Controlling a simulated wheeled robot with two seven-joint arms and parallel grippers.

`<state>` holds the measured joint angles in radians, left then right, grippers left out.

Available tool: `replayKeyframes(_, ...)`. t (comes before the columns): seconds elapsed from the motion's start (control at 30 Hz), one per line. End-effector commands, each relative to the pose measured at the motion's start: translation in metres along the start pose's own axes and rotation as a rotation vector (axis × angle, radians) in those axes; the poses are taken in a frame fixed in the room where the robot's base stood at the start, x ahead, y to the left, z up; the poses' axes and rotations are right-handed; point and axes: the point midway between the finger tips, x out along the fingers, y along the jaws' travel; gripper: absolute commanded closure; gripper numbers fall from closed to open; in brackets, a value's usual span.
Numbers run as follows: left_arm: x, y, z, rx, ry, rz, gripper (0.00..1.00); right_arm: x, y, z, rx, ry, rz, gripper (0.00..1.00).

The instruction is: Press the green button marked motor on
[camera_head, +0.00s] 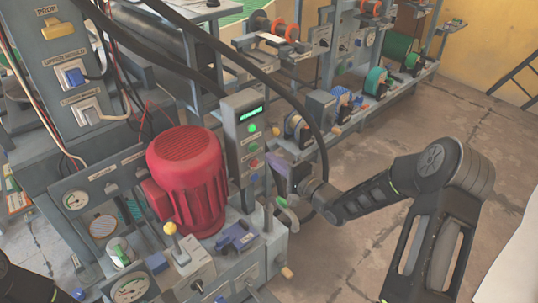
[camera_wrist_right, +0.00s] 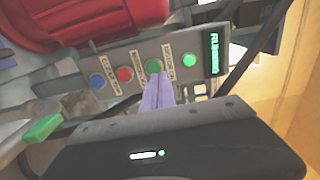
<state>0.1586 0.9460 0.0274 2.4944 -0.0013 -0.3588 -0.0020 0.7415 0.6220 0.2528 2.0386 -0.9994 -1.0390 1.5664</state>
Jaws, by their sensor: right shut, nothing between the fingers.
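The control box (camera_head: 241,133) stands beside the red motor, with a lit green display (camera_head: 251,113). Below the display are a bright green lamp (camera_head: 252,128), a green button (camera_head: 253,147), a red button (camera_head: 254,163) and a blue one. In the right wrist view the green button (camera_wrist_right: 153,66) has a label beside it that appears to read motor on. My right gripper (camera_head: 270,157) is shut and empty, its lavender fingertips (camera_wrist_right: 156,78) at the lower edge of that button. I cannot tell whether they touch it. My left gripper is out of view.
The red motor (camera_head: 187,175) stands left of the box, and also fills the top left of the wrist view. A black cable (camera_head: 305,110) arcs close to my right wrist. A yellow-knobbed lever (camera_head: 170,229) stands in front. Open floor (camera_head: 350,255) lies to the right.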

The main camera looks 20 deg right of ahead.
Motion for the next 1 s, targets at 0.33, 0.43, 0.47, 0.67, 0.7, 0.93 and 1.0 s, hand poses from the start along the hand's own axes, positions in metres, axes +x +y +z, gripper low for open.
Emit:
replayKeyframes(0.33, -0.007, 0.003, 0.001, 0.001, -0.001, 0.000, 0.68, -0.060, 0.000, -0.003, -0.001, 0.005, 0.002, 1.00)
replayKeyframes(0.43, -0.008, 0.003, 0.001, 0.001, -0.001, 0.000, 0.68, -0.068, 0.001, -0.002, -0.001, 0.003, 0.003, 1.00)
replayKeyframes(0.47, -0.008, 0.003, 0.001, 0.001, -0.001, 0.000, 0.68, -0.070, 0.001, -0.002, 0.000, 0.004, 0.003, 1.00)
replayKeyframes(0.67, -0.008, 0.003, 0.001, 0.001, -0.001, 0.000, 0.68, -0.073, 0.001, -0.002, 0.000, 0.003, 0.001, 1.00)
replayKeyframes(0.7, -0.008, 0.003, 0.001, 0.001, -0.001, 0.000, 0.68, -0.073, 0.001, -0.002, 0.000, 0.003, 0.001, 1.00)
replayKeyframes(0.93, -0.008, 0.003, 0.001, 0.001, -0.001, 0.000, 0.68, -0.073, 0.001, -0.002, 0.000, 0.003, 0.002, 1.00)
replayKeyframes(1.0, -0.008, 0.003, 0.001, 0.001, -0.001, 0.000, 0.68, -0.072, 0.001, -0.002, 0.000, 0.003, 0.002, 1.00)
